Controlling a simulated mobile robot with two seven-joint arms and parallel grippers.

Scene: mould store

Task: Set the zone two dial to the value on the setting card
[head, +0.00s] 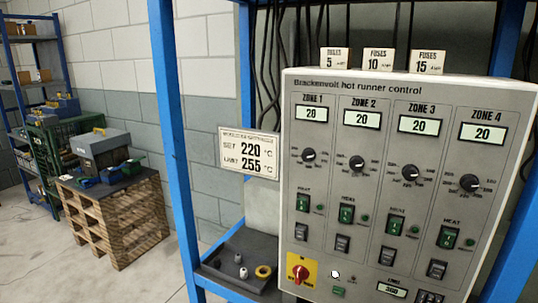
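The grey Brackenvolt hot runner control box (337,100) faces me, with columns marked zone 1 to zone 4. The zone 2 dial (357,163) is a black knob with a light mark and a printed scale around it. I cannot read its pointer's value for sure. The zone 2 display (362,118) above it reads 20. The setting card (249,153) is at the box's left edge and reads set 220 °C, with 255 °C on the line below. Neither of my grippers is in view.
The zone 1 dial (308,155) and zone 3 dial (410,172) flank it. A red rotary switch (301,275) sits low on the box. Fuse boxes (378,61) stand on top. A blue upright (175,130) rises left of the card. A dark tray (225,266) holds small parts.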

